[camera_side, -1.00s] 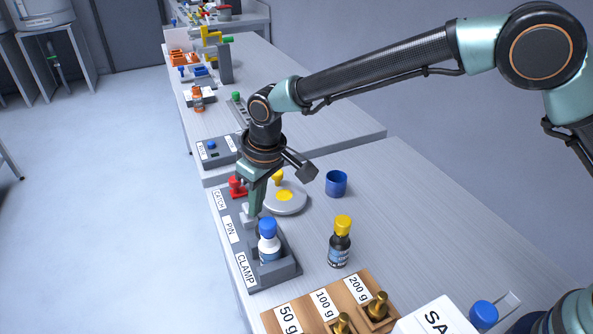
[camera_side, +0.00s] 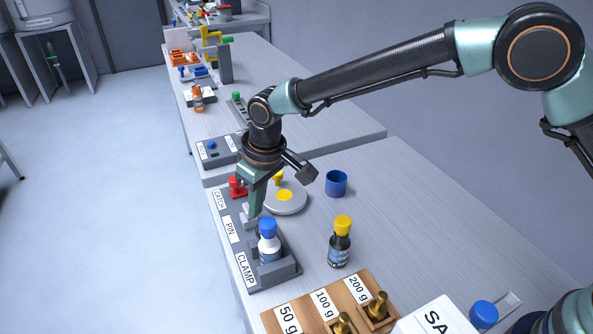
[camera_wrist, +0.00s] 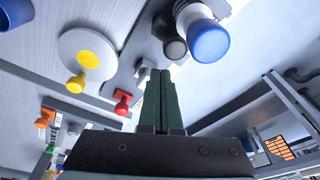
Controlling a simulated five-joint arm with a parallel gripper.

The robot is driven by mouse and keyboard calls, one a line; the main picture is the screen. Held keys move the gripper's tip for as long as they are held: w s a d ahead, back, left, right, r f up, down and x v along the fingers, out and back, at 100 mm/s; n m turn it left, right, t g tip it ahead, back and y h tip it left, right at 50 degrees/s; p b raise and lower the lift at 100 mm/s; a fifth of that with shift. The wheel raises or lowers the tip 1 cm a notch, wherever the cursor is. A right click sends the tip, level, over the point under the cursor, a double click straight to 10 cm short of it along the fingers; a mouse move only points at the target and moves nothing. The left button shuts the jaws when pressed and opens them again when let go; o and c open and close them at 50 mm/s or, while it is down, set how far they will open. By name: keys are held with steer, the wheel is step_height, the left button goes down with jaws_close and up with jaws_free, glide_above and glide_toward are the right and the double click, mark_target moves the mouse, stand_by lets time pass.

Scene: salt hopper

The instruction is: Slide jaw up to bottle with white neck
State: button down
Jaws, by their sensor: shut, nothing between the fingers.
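The bottle with the white neck and blue cap (camera_side: 268,246) stands upright in the grey clamp bed (camera_side: 285,272) marked CLAMP. Its blue cap also shows at the top of the wrist view (camera_wrist: 208,40). My gripper (camera_side: 254,213) is shut and empty, pointing down just behind the bottle by a light grey block (camera_side: 247,221). In the wrist view the shut fingertips (camera_wrist: 160,73) are close to that block and to a dark round-ended part (camera_wrist: 175,49) beside the bottle. I cannot tell whether the fingers touch the block, or whether the jaw touches the bottle.
A red knob (camera_side: 237,186) stands by the CATCH label, beyond my gripper. A round plate with a yellow centre (camera_side: 287,203) lies to the right. A yellow-capped dark bottle (camera_side: 340,243), a blue cup (camera_side: 337,183) and a wooden weight rack (camera_side: 300,305) stand on the bench.

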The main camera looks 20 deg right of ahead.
steer(key=shift+s+x, duration=0.1)
steer(key=shift+x, duration=0.6)
steer(key=shift+s+x, duration=0.15)
steer(key=shift+x, duration=0.5)
steer(key=shift+d+f, duration=0.1)
steer(key=shift+d, duration=0.05)
steer(key=shift+s, duration=0.35)
steer(key=shift+w, duration=0.15)
steer(key=shift+w, duration=0.5)
steer(key=w+v, duration=0.1)
steer(key=v, duration=0.6)
steer(key=shift+a, duration=0.4)
steer(key=shift+w+d+r, duration=0.1)
steer(key=shift+r, duration=0.15)
